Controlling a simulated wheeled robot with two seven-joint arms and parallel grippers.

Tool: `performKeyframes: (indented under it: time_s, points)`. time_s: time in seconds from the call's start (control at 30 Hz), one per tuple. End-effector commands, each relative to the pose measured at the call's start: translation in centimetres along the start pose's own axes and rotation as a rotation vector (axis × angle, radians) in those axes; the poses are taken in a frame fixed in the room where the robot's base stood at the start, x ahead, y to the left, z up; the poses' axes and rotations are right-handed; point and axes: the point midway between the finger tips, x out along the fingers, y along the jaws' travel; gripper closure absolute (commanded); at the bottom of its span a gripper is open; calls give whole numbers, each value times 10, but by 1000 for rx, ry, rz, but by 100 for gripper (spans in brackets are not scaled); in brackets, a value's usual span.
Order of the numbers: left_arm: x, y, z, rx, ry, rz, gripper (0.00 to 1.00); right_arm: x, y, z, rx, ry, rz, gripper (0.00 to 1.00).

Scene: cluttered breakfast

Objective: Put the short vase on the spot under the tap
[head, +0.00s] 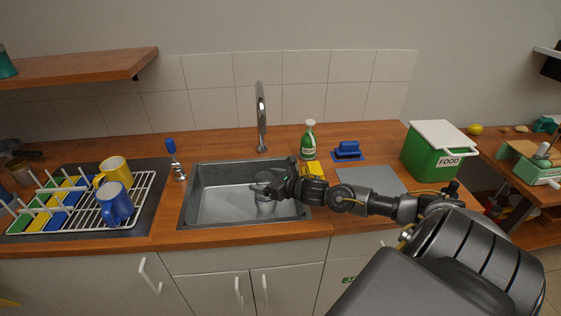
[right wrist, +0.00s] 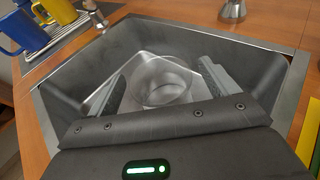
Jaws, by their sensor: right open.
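The short vase (right wrist: 160,82) is a clear, round glass vessel with an open rim, on the sink floor in the right wrist view. My right gripper (right wrist: 166,84) is open, with one finger on each side of it. I cannot tell whether the fingers touch the glass. In the head view my right gripper (head: 264,188) reaches into the sink from the right and largely hides the vase. The tap (head: 261,115) is a tall metal spout behind the sink. The sink floor (head: 222,205) left of the gripper is bare. My left gripper is out of view.
The metal sink (head: 186,205) has raised walls around the gripper. A brush in a holder (head: 178,170) stands at its left, beside a rack with a yellow mug (head: 115,168) and blue mug (head: 116,203). A green soap bottle (head: 309,142) and yellow sponge (head: 313,170) are at its right.

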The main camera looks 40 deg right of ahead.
Motion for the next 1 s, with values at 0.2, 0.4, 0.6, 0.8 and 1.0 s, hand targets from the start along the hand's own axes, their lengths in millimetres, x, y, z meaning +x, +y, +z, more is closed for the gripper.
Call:
performKeyframes:
  time_s: [0.2, 0.4, 0.6, 0.8, 1.0]
  points:
    - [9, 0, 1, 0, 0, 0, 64, -47, 0, -4, -5, 5, 1, 14]
    - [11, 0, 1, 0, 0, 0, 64, -75, 0, -2, -2, 4, -1, 14]
    - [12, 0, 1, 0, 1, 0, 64, -89, 0, 0, -1, 1, 0, 14]
    - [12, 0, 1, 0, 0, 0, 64, -92, 0, 0, 0, -1, 0, 14]
    - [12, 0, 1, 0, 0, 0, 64, -92, 0, 0, 0, -1, 0, 14]
